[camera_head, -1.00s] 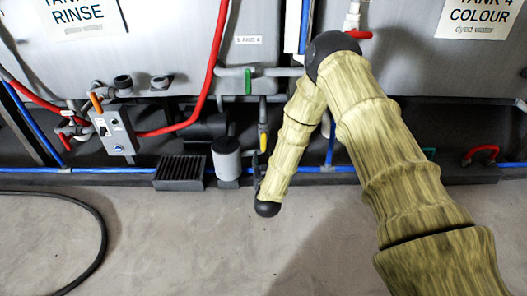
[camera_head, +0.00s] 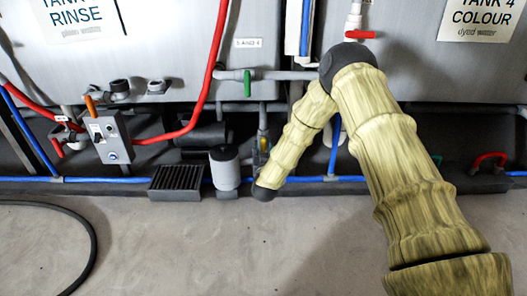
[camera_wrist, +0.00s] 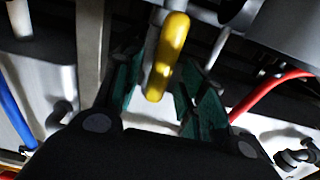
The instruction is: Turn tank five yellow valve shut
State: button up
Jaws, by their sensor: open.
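A yellow valve handle (camera_wrist: 168,55) hangs in the middle of the wrist view, long and slightly tilted, beside a grey pipe. My gripper (camera_wrist: 160,85) has its two green-padded fingers apart, one on each side of the handle. I cannot tell whether either finger touches it. In the head view, a small bit of the yellow handle (camera_head: 263,144) shows on a vertical pipe under the tanks, just above my forearm's end. My gripper's fingers are mostly hidden there. The rinse tank's number is cut off at the top of the picture.
A green handle (camera_head: 247,83) sits on the pipe above. A grey cylinder (camera_head: 224,167) and a black grille box (camera_head: 176,182) stand left of my wrist. A red hose (camera_head: 208,85), a blue pipe (camera_head: 110,180) and a switch box (camera_head: 109,138) are nearby.

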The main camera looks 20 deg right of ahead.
jog(key=shift+b+x, duration=0.3)
jog(key=shift+x, duration=0.65)
grip_shut()
